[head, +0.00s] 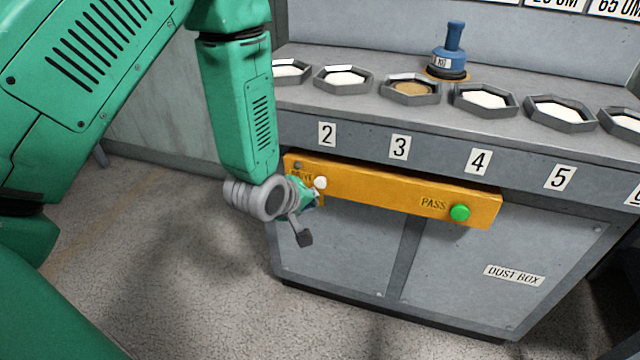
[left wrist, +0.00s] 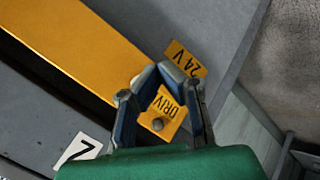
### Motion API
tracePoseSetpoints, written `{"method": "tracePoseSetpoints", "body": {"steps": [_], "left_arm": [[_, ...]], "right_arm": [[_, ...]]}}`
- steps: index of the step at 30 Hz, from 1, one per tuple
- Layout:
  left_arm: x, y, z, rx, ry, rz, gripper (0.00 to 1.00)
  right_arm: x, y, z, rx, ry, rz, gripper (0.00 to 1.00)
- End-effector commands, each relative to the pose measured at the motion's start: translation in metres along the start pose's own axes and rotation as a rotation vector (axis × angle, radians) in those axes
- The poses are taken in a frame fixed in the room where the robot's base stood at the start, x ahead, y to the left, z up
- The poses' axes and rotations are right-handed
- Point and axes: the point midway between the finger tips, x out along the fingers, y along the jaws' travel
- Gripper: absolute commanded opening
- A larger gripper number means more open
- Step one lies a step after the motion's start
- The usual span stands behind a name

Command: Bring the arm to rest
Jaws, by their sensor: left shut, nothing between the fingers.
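My left arm comes in from the left in the head view, and its gripper (head: 311,201) hangs in front of the left end of an orange panel (head: 390,191). In the left wrist view the two fingers of the left gripper (left wrist: 160,70) meet at their tips. It is shut, with nothing held between the fingers. I cannot tell whether the fingers touch the panel. My right gripper is in neither view.
The grey bench (head: 435,140) carries several hexagonal dishes and a blue-handled press tool (head: 449,55). The panel has a white button (head: 320,183) close to the gripper and a green button (head: 460,212) by "PASS". Open floor (head: 180,270) lies left of the bench.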

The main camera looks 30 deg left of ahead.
Motion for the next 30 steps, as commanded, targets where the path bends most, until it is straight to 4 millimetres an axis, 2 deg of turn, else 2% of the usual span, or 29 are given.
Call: {"method": "tracePoseSetpoints", "body": {"steps": [6, 22, 23, 26, 30], "left_arm": [[-0.01, -0.007, 0.006, -0.001, 0.001, -0.001, 0.0], [-0.011, -0.01, 0.009, 0.016, -0.006, -0.011, 0.0], [-0.012, -0.014, 0.012, 0.035, -0.013, -0.022, 0.0], [-0.021, -0.043, 0.032, 0.173, -0.072, -0.1, 0.0], [-0.052, -0.11, 0.077, 0.509, -0.246, -0.249, 0.0]], "right_arm": [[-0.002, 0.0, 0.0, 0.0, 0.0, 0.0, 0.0], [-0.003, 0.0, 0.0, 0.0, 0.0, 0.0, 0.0], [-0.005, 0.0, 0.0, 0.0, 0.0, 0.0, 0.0], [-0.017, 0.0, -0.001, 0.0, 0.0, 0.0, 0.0], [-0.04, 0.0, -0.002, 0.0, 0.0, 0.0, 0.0]]}}
